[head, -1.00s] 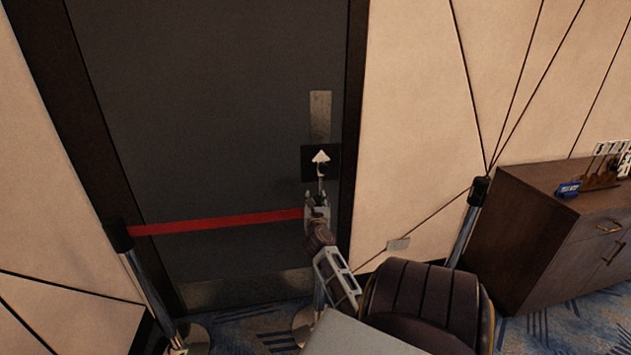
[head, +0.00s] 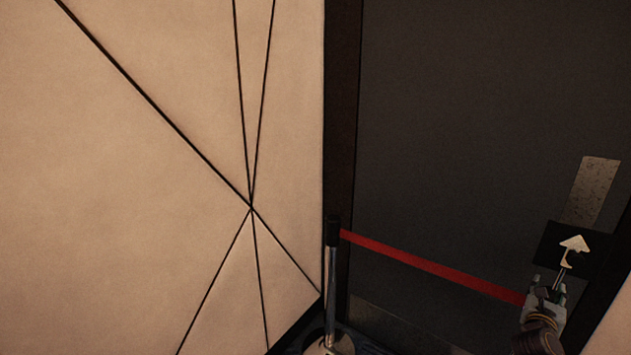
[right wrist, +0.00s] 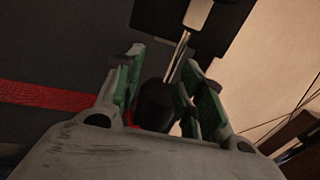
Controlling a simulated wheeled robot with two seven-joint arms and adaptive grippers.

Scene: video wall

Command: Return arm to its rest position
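My right gripper (head: 547,284) shows at the lower right of the head view, in front of the dark door (head: 450,150). In the right wrist view its two green-padded fingers (right wrist: 160,90) stand apart, one on each side of a black post top (right wrist: 155,105). Whether a pad touches the post top is hard to tell. A thin metal rod with a black sign (head: 558,262) bearing a pale arrow rises just beyond the fingers. My left gripper and left arm are not in view.
A red barrier belt (head: 430,265) runs across the door from a left post (head: 331,285) to near my right gripper. A beige panelled wall (head: 150,150) fills the left side. In the right wrist view, brown furniture (right wrist: 300,140) shows at lower right.

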